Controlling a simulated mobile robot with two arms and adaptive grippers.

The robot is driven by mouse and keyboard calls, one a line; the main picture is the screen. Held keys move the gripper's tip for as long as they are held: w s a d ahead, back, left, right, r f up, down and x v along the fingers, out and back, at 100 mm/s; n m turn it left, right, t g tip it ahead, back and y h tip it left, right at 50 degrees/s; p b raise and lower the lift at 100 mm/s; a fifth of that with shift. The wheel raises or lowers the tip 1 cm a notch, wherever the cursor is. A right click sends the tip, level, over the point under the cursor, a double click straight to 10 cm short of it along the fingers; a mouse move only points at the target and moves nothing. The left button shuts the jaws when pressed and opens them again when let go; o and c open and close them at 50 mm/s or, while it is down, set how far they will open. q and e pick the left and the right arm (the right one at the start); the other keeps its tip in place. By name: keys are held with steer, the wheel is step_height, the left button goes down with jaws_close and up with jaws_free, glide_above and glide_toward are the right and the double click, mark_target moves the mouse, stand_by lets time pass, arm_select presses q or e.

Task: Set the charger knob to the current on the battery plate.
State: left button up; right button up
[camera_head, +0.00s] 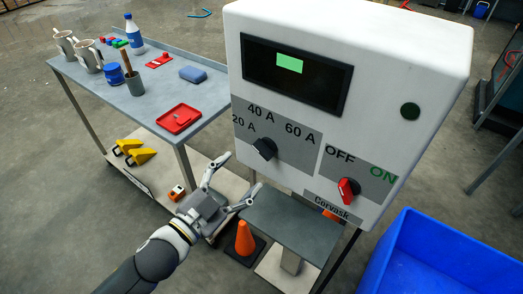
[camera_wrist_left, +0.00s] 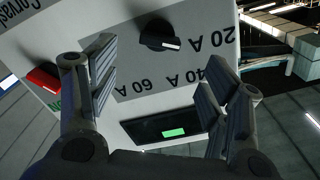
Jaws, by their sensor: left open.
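The white charger (camera_head: 350,45) stands at upper center with a dark display showing a green patch. Its black current knob (camera_head: 265,148) sits below the 20 A, 40 A and 60 A marks. In the left wrist view the knob (camera_wrist_left: 158,35) shows a white pointer mark on the side toward 20 A. A red OFF/ON knob (camera_head: 347,190) is at its lower right; its exact setting is hard to tell. My left gripper (camera_head: 238,176) is open and empty, apart from the black knob, below and left of it. I see no battery plate with readable text. My right gripper is not in view.
A grey-topped cart (camera_head: 150,100) on the left carries mugs, a bottle, a jar and a red tray (camera_head: 179,118). An orange cone (camera_head: 245,238) and a small grey stand (camera_head: 290,222) are under the charger. A blue bin (camera_head: 440,250) is at lower right.

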mark_target(260, 153)
arm_select(q)
steer(key=p+x, duration=0.1)
steer(key=x, duration=0.7)
steer(key=shift+p, duration=0.35)
steer(key=shift+x, duration=0.8)
steer(key=c, duration=1)
